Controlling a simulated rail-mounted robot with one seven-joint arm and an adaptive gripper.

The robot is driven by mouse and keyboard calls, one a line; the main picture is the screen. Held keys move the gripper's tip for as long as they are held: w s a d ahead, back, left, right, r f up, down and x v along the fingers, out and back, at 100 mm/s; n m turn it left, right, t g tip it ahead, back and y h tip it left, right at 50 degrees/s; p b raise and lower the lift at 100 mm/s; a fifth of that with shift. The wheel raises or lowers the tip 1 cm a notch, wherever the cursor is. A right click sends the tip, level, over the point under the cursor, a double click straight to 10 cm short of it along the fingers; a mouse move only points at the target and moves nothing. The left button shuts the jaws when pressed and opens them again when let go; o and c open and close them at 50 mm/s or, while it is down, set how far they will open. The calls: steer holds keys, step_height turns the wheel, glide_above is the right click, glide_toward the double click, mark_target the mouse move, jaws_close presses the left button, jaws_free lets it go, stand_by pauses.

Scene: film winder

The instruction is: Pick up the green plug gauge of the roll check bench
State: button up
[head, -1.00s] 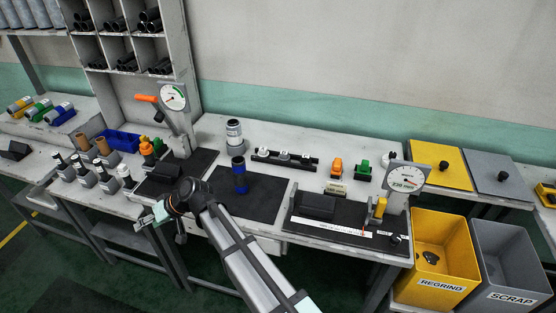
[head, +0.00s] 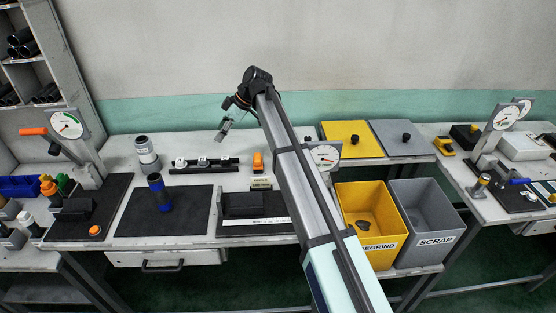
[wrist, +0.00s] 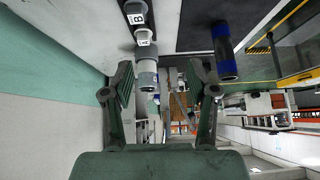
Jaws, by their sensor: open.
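The green plug gauge does not show now; my arm covers the part of the bench just right of the orange plug gauge (head: 258,162), where a green block stood earlier. My gripper (head: 225,128) is high over the back of the roll check bench (head: 205,224), left of the orange gauge in the head picture. In the wrist view my gripper (wrist: 160,95) has its two fingers wide apart, with nothing held between them.
A black-and-blue roll (head: 159,193) stands on a dark mat, and a grey-white cylinder (head: 147,155) stands behind it. A black rack (head: 204,165) lies right of them. My arm partly covers a dial gauge (head: 324,156). Yellow (head: 371,242) and grey (head: 422,252) bins stand right.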

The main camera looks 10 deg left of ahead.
steer(key=w+d+r+h, duration=0.1)
steer(key=w+d, duration=0.2)
steer(key=d, duration=0.6)
steer(key=w+d+h, duration=0.1)
steer(key=w+d, duration=0.2)
steer(key=d, duration=0.6)
steer(key=w+d+r+h, duration=0.1)
steer(key=w+d, duration=0.3)
steer(key=d, duration=0.5)
steer(key=shift+t, duration=0.3)
steer(key=p+x, duration=0.3)
steer(key=x, duration=0.8)
steer(key=shift+s+a+f, duration=0.15)
steer(key=shift+s+a, duration=0.05)
steer(key=shift+s+a+f+y+p, duration=0.25)
steer(key=shift+a+f+p, duration=0.2)
steer(key=shift+f+p, duration=0.35)
steer(key=shift+p+x, duration=0.75)
steer(key=shift+x, duration=0.95)
jaws_close()
